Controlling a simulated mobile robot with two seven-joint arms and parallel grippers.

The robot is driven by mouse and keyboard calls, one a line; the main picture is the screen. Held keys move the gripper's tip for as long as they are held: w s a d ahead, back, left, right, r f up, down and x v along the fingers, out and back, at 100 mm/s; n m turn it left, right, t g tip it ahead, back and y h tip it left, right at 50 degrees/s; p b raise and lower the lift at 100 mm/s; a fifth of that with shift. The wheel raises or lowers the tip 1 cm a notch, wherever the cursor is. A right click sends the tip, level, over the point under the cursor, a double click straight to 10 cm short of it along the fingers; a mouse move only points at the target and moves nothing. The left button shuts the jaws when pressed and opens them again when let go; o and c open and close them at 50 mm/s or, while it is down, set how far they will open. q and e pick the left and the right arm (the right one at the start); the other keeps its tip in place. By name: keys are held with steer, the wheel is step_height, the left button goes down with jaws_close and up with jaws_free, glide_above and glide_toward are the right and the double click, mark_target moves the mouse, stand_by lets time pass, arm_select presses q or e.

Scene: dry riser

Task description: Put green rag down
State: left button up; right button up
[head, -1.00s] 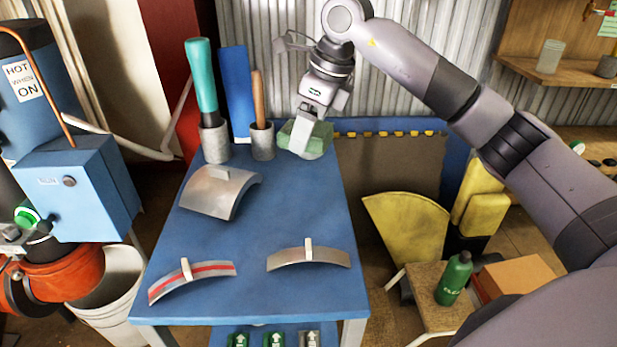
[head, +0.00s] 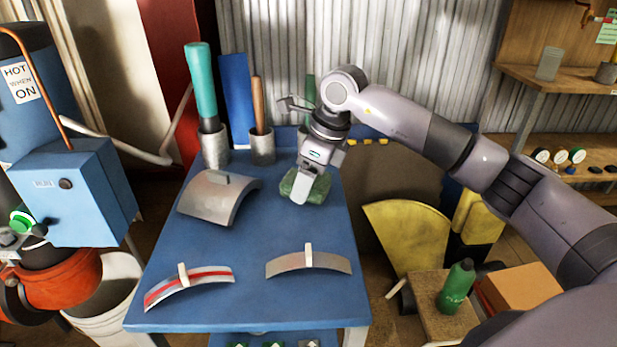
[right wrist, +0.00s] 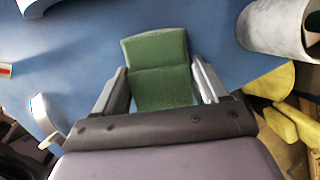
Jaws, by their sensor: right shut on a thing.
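The green rag (head: 318,190) is a folded cloth at the right rear part of the blue table (head: 262,222). My right gripper (head: 302,187) is shut on it from above, with a pale finger in front of the cloth. In the right wrist view the rag (right wrist: 160,68) sits between the two fingers of my right gripper (right wrist: 163,88). The rag is at or very close to the tabletop; I cannot tell whether it touches. My left gripper (head: 14,240) is only partly in view at the left edge, beside a green round part, and its jaws are not clear.
A curved metal plate (head: 212,197) lies left of the rag. Two curved strips with white tabs, one red-striped (head: 205,284) and one plain (head: 325,263), lie in front. Cups holding a teal-handled tool (head: 203,85) and a wooden-handled tool (head: 257,103) stand behind. The table's middle is clear.

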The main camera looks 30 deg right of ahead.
steer(key=o, duration=0.9)
steer(key=shift+f, duration=0.1)
steer(key=shift+o, duration=0.2)
steer(key=shift+r, duration=0.55)
steer(key=p+v, duration=0.1)
steer(key=v, duration=1)
steer(key=shift+p, duration=0.3)
steer(key=shift+r, duration=0.1)
